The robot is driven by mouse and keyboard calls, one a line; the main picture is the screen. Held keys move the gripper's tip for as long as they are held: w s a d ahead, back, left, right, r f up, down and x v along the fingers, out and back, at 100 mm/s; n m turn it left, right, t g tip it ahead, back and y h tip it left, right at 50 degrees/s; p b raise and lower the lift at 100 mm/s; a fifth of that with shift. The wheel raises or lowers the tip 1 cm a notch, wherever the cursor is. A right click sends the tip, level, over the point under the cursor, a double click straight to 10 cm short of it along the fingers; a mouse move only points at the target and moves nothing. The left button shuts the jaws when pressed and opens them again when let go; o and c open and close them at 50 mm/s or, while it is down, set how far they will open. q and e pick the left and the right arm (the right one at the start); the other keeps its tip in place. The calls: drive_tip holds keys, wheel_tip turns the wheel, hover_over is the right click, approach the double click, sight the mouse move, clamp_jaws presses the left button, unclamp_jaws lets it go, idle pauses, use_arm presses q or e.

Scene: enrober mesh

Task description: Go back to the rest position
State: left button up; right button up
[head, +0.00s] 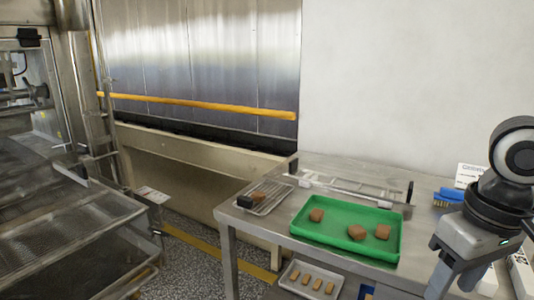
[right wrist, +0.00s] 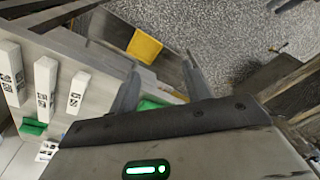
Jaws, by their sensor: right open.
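My right arm comes in at the right edge of the head view, over the right end of the steel table (head: 280,246). Its gripper shows in the right wrist view (right wrist: 160,88), with two grey fingers spread apart and nothing seen between them. My left gripper is in neither view. A green tray (head: 300,231) stands on the table with three brown pieces on it, left of my right arm and apart from it. A small metal tray (head: 283,200) at the table's left end holds a brown piece and a dark block.
A clear cover (head: 350,172) stands behind the green tray. A blue brush (head: 447,194) and a white card (head: 470,174) are near my right arm. Several brown bars lie on a lower tray (head: 290,281). Mesh machinery (head: 70,225) fills the left; speckled floor (head: 190,258) lies between.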

drive_tip(key=w+d+f+m+t+y, duration=0.1)
drive_tip(key=w+d+f+t+y, duration=0.15)
drive_tip(key=d+f, duration=0.85)
drive_tip(key=s+a+f+t, duration=0.2)
drive_tip(key=s+f+t, duration=0.15)
drive_tip(key=f, duration=0.95)
drive_tip(key=s+a+f+t, duration=0.1)
drive_tip(key=s+a+f, duration=0.4)
drive_tip(key=a+f, duration=0.3)
drive_tip(key=a+r+t, duration=0.2)
drive_tip(key=a, duration=1)
drive_tip(key=shift+s+r+t, duration=0.15)
drive_tip(key=shift+t, duration=0.25)
